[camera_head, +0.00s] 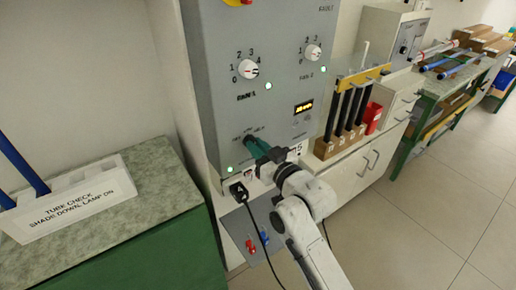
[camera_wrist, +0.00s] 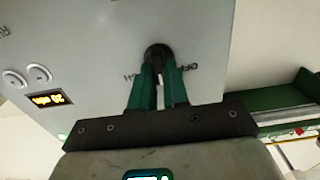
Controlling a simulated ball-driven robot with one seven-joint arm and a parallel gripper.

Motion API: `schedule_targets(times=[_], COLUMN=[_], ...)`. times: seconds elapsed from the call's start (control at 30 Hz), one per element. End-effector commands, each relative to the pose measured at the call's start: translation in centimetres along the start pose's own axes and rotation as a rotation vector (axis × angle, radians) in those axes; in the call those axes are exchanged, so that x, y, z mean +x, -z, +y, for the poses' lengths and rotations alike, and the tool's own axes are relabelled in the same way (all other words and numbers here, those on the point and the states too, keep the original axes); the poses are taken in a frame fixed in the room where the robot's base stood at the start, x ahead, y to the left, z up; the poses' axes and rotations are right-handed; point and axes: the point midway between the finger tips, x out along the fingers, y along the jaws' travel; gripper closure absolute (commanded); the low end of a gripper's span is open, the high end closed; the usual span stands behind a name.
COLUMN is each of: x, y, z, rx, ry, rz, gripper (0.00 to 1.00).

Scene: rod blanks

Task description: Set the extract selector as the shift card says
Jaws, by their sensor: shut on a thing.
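The grey control panel (camera_head: 225,60) stands upright in front of me. My gripper (camera_head: 256,146) reaches its lower part. In the wrist view my gripper's two green fingers (camera_wrist: 159,78) are shut on a dark round selector knob (camera_wrist: 157,52), one finger on each side. Lettering beside the knob is partly covered; one label seems to read OFF. The knob's pointer direction cannot be made out. In the head view my fingers and wrist hide most of the knob. I cannot make out a shift card.
Fan 1 dial (camera_head: 247,69), fan 2 dial (camera_head: 312,52) and an amber display (camera_head: 303,108) are above my gripper. A black plug (camera_head: 238,190) with a hanging cable is below. A block of dark rods (camera_head: 346,112) and a red cup (camera_head: 372,117) stand right. Floor is clear at right.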

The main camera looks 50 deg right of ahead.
Motion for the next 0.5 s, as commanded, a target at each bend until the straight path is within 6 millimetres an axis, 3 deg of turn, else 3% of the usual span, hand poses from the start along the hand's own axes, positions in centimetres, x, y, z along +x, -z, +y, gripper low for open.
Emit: schedule_targets(times=[0.43,0.47,0.5], x=[-0.03,-0.03,-0.03], y=[-0.21,-0.21,-0.20], z=[0.02,0.02,0.02], rx=[-0.007,-0.007,-0.007], ry=[0.000,0.000,0.000], rz=[-0.005,-0.005,-0.005], gripper=[1.00,0.82,0.79])
